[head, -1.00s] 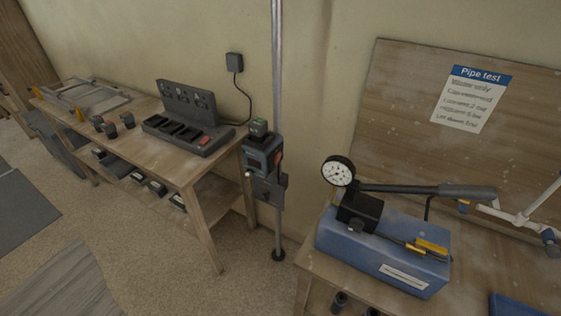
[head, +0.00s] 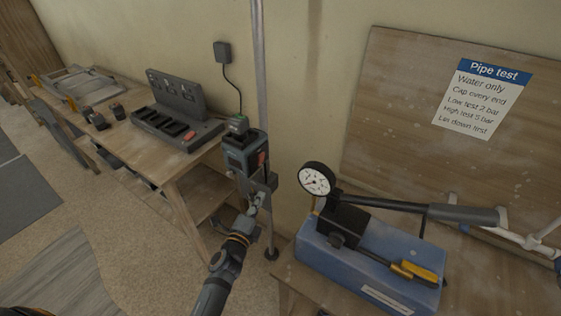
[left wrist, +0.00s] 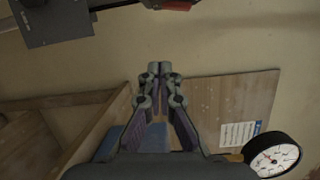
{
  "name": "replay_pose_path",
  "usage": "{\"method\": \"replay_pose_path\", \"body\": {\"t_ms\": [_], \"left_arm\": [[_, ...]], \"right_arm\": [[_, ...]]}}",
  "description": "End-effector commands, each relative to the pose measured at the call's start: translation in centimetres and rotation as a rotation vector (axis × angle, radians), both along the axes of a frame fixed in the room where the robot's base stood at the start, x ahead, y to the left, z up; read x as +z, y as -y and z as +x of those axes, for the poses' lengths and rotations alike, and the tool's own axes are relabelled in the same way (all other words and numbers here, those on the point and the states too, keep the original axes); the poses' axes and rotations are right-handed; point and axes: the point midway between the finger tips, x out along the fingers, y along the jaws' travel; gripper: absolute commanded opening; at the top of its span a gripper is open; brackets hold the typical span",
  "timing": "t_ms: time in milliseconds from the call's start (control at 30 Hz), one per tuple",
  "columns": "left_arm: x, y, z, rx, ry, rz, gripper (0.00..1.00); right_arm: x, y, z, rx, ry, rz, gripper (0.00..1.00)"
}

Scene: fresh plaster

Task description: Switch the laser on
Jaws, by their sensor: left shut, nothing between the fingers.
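The laser (head: 240,154) is a dark grey-teal box with a green top and a red part on its side. It is clamped on a bracket (head: 262,190) on the vertical metal pole. My left gripper (head: 258,197) is just below the laser, at the bracket in the head view; I cannot tell whether it touches. In the left wrist view its fingertips (left wrist: 159,70) are together and empty. There, a dark grey body, likely the laser or its bracket (left wrist: 70,22), shows at the upper left, with a red part (left wrist: 177,5) at the top edge. My right gripper is not in view.
The pole (head: 261,80) stands between two wooden benches. The left bench (head: 172,170) carries a battery charger (head: 178,120). The right bench holds a blue pipe-test pump (head: 325,250) with a gauge (head: 316,180) and long handle, close to my arm's right.

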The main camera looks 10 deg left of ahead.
Motion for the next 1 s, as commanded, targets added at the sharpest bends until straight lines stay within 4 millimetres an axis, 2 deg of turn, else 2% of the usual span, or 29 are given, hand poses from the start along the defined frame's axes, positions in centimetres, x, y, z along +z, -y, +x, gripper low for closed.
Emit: {"method": "replay_pose_path", "body": {"t_ms": [67, 167, 333, 567, 667, 1000], "left_arm": [[1.9, 0.2, 0.2, -0.008, 0.044, 0.048, 0.00], [2.9, 0.3, 0.2, -0.012, 0.068, 0.077, 0.00], [3.1, 0.3, 0.2, -0.012, 0.070, 0.080, 0.00], [3.1, 0.4, 0.9, -0.012, 0.070, 0.078, 0.00], [3.3, 0.6, 2.3, -0.012, 0.071, 0.076, 0.00], [3.4, 1.4, 9.6, -0.012, 0.071, 0.075, 0.00]], "right_arm": [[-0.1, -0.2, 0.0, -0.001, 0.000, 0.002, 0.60], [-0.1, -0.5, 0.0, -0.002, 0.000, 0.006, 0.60], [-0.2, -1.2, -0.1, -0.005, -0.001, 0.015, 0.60], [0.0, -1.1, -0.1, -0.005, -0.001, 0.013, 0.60], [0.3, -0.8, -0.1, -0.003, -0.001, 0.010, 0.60], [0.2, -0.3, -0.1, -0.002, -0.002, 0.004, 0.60]]}}
